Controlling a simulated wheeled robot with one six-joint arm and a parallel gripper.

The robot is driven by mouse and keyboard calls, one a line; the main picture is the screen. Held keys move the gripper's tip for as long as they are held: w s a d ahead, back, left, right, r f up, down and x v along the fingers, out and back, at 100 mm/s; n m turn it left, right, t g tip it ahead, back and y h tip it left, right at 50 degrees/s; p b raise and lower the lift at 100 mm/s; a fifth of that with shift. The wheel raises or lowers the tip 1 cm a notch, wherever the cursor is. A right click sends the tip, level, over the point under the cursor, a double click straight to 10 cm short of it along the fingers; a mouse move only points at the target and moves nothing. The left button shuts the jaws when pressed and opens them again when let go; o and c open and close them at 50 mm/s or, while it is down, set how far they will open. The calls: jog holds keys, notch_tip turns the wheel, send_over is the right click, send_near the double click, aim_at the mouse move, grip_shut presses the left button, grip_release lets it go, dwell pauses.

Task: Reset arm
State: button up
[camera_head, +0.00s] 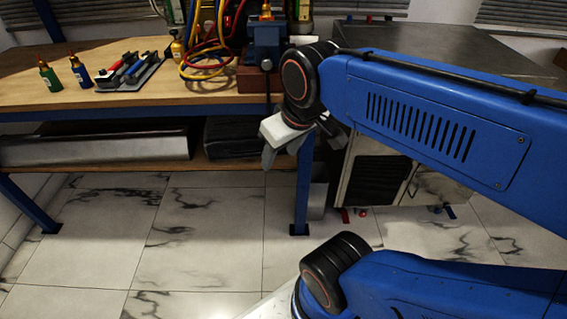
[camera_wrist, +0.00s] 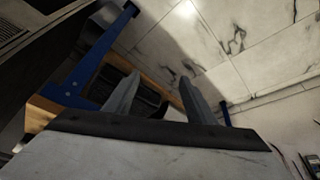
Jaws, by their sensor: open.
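My gripper (camera_head: 283,145) hangs at the end of my blue arm in the head view, in front of the workbench's front edge and above the floor. It points down and to the left. In the wrist view its two grey fingers (camera_wrist: 155,98) stand apart with nothing between them. The wooden workbench (camera_head: 150,93) with blue legs is behind the gripper; one blue leg also shows in the wrist view (camera_wrist: 95,60). My arm covers part of the right side of the head view.
On the bench are a green bottle (camera_head: 50,77), a blue bottle (camera_head: 81,74), a tool tray (camera_head: 128,75), coiled hoses (camera_head: 205,60) and a blue vise (camera_head: 266,42). A metal cabinet (camera_head: 440,187) stands right. The marble floor (camera_head: 130,240) is clear at left.

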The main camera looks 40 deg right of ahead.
jog(key=shift+s+a+f+m, duration=0.1)
jog(key=shift+s+f+m, duration=0.2)
jog(key=shift+f, duration=0.35)
jog(key=shift+s+a+f+m, duration=0.1)
jog(key=shift+s+f, duration=0.3)
jog(key=shift+f, duration=0.25)
